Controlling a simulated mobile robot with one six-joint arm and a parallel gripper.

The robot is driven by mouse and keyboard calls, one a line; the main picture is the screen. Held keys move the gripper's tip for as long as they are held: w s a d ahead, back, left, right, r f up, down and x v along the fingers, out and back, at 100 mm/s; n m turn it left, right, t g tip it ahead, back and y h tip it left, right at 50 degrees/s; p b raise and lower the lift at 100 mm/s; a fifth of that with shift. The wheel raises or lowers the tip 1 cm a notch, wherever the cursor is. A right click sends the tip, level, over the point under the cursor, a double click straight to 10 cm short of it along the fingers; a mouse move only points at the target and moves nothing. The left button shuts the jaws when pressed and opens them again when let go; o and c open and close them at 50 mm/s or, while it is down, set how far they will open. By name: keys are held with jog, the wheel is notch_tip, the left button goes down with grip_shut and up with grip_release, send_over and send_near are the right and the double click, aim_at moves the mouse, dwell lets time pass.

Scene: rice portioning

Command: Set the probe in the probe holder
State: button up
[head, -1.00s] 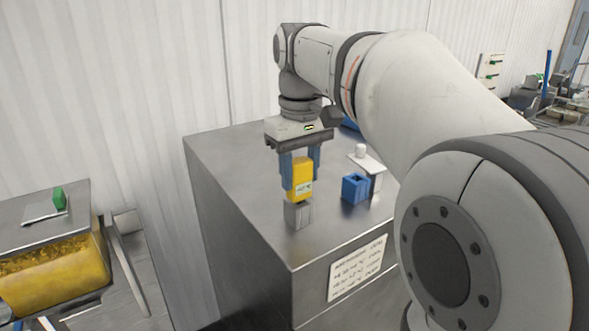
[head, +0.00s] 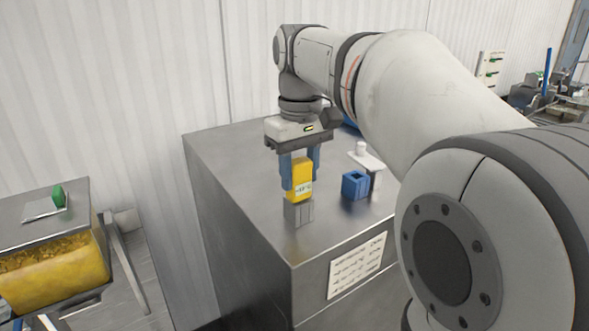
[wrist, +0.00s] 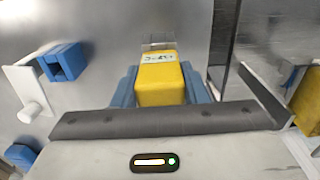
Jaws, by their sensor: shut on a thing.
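My gripper (head: 300,172) is shut on the yellow probe (head: 301,176), with a blue finger on either side of it. The probe is upright and has a small pale display on its front. It also shows between the fingers in the wrist view (wrist: 160,85). A grey box-shaped holder (head: 298,213) stands on the steel cabinet top directly below the probe. The probe's lower end meets the holder's top; its tip is hidden, and I cannot tell how deep it sits.
A blue open-topped box (head: 355,185) and a white stand with a knob (head: 362,152) are right of the holder. The steel cabinet (head: 225,165) has free room on its left. A yellow food tub (head: 50,275) is at the lower left.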

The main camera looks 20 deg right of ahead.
jog(key=shift+f, duration=0.1)
jog(key=o, duration=1.7)
jog(key=shift+c, duration=0.2)
notch_tip(320, 180, up, 8)
jog(key=p, duration=0.7)
